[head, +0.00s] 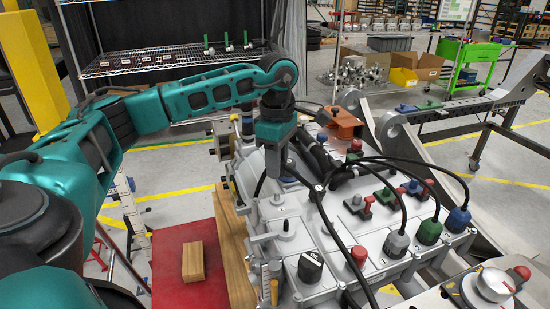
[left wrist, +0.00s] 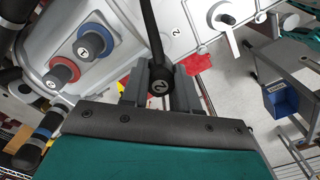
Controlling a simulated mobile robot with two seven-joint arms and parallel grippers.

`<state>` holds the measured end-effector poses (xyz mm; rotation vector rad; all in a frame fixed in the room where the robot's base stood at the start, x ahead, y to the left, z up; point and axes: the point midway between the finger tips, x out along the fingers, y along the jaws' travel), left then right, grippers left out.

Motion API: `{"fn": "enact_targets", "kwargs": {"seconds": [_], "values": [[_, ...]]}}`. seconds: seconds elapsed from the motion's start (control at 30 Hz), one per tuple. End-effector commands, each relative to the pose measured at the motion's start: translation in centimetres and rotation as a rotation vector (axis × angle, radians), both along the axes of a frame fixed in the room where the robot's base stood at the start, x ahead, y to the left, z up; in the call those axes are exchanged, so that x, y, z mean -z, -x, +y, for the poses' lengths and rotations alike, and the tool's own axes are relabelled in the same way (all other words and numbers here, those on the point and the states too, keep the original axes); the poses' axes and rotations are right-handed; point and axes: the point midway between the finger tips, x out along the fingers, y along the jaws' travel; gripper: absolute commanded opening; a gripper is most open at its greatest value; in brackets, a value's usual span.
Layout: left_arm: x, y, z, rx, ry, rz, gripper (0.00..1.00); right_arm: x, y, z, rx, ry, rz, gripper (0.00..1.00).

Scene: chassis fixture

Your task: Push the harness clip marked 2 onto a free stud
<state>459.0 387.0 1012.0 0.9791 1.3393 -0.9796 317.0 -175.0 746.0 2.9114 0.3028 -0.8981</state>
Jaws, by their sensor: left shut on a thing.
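My left gripper (head: 283,172) hangs fingers-down over the far left part of the grey chassis fixture (head: 325,232). A black cable (left wrist: 151,28) runs from the clip up and out of that view. In the head view the clip is too small to make out at the fingers. I cannot tell which part of the fixture is a free stud. My right gripper is not in view.
Grey (head: 397,243), green (head: 429,231) and blue (head: 457,219) plugs with looping black cables stand on the fixture's right. A black knob (head: 310,264) and red caps stand in front. A wooden block (head: 193,262) lies on a red surface at left.

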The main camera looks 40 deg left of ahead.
Motion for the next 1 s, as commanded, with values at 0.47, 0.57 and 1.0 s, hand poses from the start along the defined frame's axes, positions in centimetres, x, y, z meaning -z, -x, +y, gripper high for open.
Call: {"fn": "enact_targets", "kwargs": {"seconds": [0.47,0.57,1.0], "values": [[4.8,0.0,0.0,0.000,-0.001,0.001,0.00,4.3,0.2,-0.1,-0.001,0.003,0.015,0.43],[4.0,0.0,0.0,0.000,0.000,0.000,0.00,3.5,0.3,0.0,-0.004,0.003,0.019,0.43],[4.0,0.0,0.0,0.000,0.000,0.000,0.00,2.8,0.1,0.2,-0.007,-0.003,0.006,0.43]]}}
